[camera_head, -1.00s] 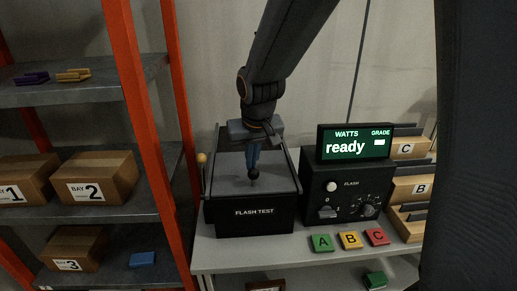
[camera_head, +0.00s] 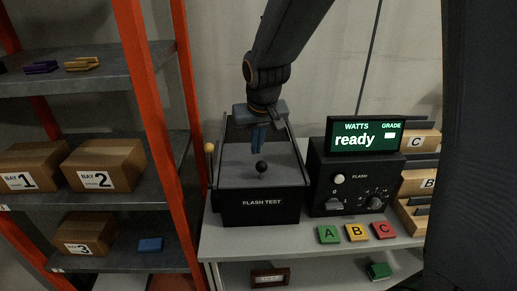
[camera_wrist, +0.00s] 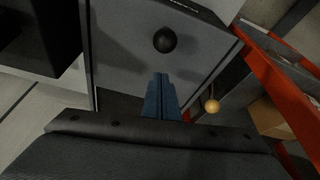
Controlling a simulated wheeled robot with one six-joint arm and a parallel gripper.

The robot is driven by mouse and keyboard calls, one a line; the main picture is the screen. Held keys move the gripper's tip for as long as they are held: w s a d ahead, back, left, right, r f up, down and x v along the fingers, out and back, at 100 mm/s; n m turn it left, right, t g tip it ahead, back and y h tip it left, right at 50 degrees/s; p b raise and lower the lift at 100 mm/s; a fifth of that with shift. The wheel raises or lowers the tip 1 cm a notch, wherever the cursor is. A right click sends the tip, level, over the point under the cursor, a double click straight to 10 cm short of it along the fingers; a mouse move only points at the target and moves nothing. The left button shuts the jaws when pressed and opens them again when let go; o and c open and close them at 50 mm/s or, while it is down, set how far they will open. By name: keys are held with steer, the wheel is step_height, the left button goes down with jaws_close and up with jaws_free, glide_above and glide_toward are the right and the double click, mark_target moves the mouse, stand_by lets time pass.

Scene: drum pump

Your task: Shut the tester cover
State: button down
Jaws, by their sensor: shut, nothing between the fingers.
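The tester (camera_head: 262,203) is a black box marked FLASH TEST on the table. In the wrist view the cover (camera_wrist: 120,50) and the knob (camera_wrist: 165,40) show ahead of the fingers. My gripper (camera_head: 258,153) has its blue fingers together and empty, above the cover and just behind the knob, apart from it. The fingers also show in the wrist view (camera_wrist: 160,80). The arm hides the tester's back edge.
A lever with a tan ball (camera_head: 209,148) stands at the tester's left. The control box (camera_head: 355,180) with a display reading "ready" (camera_head: 357,140) stands to the right. Green, yellow and red blocks (camera_head: 355,232) lie in front. An orange-post shelf (camera_head: 160,120) stands close on the left.

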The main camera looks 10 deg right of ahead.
steer(key=w+b+v, duration=0.1)
steer(key=b+v, duration=0.1)
steer(key=v, duration=0.8)
steer(key=s+d+f+g, duration=0.1)
steer(key=s+d+f, duration=0.3)
steer(key=s+f, duration=0.3)
steer(key=s+d+f+m+g, duration=0.1)
steer(key=s+d+f, duration=0.3)
steer(key=s+f, duration=0.4)
steer(key=shift+d+f+g, duration=0.35)
steer(key=shift+f+g, duration=0.05)
steer(key=shift+f, duration=0.5)
steer(key=shift+s, duration=0.1)
